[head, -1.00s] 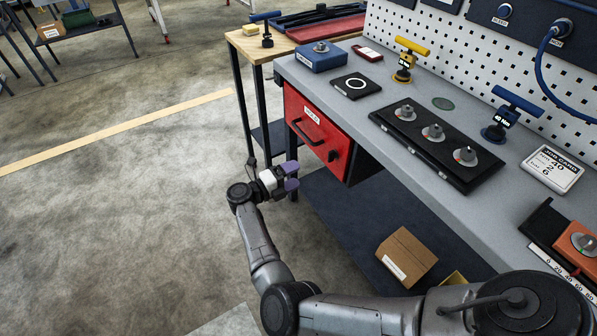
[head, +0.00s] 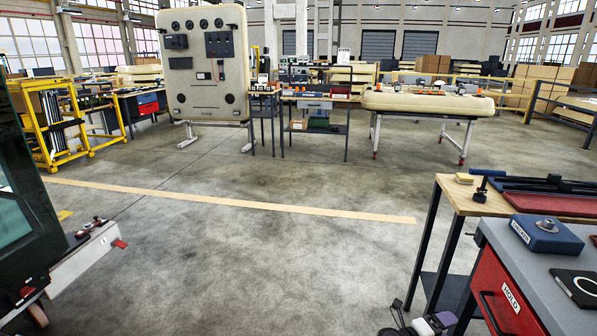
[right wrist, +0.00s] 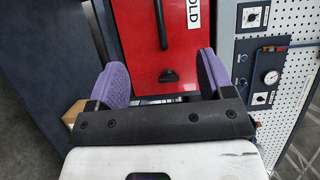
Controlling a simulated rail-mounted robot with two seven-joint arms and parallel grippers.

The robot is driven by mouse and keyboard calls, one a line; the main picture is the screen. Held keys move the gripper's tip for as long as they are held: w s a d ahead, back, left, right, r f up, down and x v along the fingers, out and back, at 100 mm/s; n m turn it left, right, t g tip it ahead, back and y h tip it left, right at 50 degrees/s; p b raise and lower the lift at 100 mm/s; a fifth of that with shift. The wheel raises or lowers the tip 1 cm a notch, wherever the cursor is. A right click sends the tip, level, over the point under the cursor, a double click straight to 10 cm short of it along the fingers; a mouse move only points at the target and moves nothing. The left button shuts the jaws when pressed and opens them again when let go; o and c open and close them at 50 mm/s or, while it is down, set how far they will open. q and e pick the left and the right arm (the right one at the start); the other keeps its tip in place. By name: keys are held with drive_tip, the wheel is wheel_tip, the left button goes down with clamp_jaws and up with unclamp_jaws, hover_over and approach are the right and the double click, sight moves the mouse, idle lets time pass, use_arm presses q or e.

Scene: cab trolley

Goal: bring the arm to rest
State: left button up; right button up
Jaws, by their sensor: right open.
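My right gripper (right wrist: 163,80) is open, with its two purple fingers spread apart and nothing seen between them. It faces the front of a red drawer (right wrist: 145,35) with a black handle and a HOLD label; I cannot tell how wide the gap is. In the head view only part of this gripper (head: 439,321) shows at the bottom edge, left of the red drawer (head: 490,275). Most of my right arm is out of the picture. My left gripper is in neither view.
The grey workbench (head: 541,271) holds a blue box (head: 547,235). A wooden-topped table (head: 448,193) adjoins it. A dark machine (head: 28,180) stands at the left. Open concrete floor with a tan line (head: 260,205) lies between. Carts and benches stand far back.

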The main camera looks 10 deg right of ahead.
drive_tip(key=w+a+r+n+t+y, duration=0.5)
drive_tip(key=w+r+n+t+y, duration=0.35)
drive_tip(key=n+t, duration=0.5)
drive_tip(key=s+a+r+n+y+p, duration=0.1)
drive_tip(key=a+r+n+y, duration=0.35)
drive_tip(key=n, duration=0.25)
drive_tip(key=s+a+r+n+y, duration=0.1)
drive_tip(key=a+r+n+y, duration=0.2)
drive_tip(key=r+n+y, duration=0.35)
drive_tip(key=s+a+f+n+g+h+p, duration=0.1)
drive_tip(key=s+a+f+n+g+p, duration=0.2)
drive_tip(key=s, duration=0.6)
drive_tip(key=s+a+n+g+p, duration=0.1)
drive_tip(key=s+a+n+p, duration=0.2)
drive_tip(key=s, duration=0.6)
drive_tip(key=s+a+f+n+g+h+p, duration=0.1)
drive_tip(key=s+a+f+n+g+p, duration=0.25)
drive_tip(key=s, duration=0.65)
drive_tip(key=s+f+g+p, duration=0.2)
drive_tip(key=s+p, duration=0.2)
drive_tip(key=s, duration=0.4)
drive_tip(key=s+f+g+p, duration=0.2)
drive_tip(key=s+f+p, duration=0.1)
drive_tip(key=s, duration=0.5)
wheel_tip(320, 180, up, 38)
drive_tip(key=a+p, duration=0.1)
drive_tip(key=p, duration=3.7)
drive_tip(key=shift+s+f+g, duration=0.25)
drive_tip(key=shift+s+g, duration=0.05)
drive_tip(key=shift+s, duration=0.15)
